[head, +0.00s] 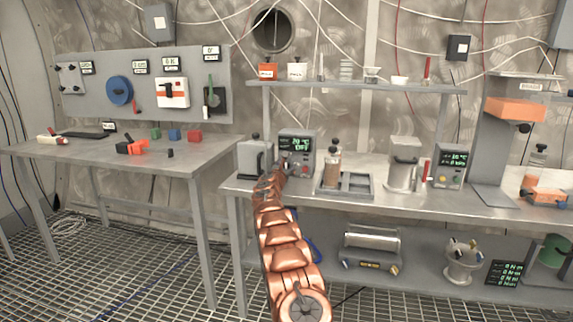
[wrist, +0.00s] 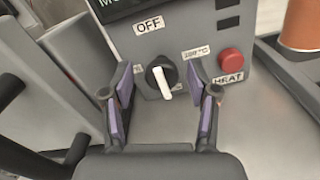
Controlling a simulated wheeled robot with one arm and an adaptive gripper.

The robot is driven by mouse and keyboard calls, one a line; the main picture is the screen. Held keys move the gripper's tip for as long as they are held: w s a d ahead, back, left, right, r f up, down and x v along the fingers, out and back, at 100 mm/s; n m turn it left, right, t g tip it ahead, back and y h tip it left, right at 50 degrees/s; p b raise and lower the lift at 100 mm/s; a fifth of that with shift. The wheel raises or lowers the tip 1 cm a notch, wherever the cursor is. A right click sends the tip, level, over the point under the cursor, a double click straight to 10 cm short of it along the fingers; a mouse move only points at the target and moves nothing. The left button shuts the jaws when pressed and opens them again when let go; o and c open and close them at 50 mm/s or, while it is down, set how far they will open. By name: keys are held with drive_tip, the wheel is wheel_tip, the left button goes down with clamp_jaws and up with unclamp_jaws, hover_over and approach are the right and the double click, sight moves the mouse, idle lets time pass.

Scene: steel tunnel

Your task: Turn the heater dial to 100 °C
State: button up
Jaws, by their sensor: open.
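The heater (head: 297,150) is a grey box with a green-lit display on the middle bench; the display seems to read 20 °C and OFF. In the wrist view its dial (wrist: 159,76) is a round black knob with a white bar, slanting slightly from upper left to lower right. An OFF label (wrist: 149,24) is above the dial, and a label that seems to read 100 °C (wrist: 197,52) is at upper right. My gripper (wrist: 160,84) is open, its purple-padded fingers on either side of the dial, apparently apart from it. Another label at left is mostly hidden by a finger.
A red HEAT button (wrist: 231,62) is right of my right finger. A grey container (head: 255,157) stands close left of the heater. A grey tray (head: 345,186) with a copper-coloured cylinder (head: 333,165) is to the right. A shelf (head: 355,86) runs above.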

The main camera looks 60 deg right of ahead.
drive_tip(key=shift+d+p, duration=0.3)
drive_tip(key=shift+d, duration=0.15)
drive_tip(key=shift+w, duration=0.1)
drive_tip(key=shift+c, duration=0.2)
clamp_jaws()
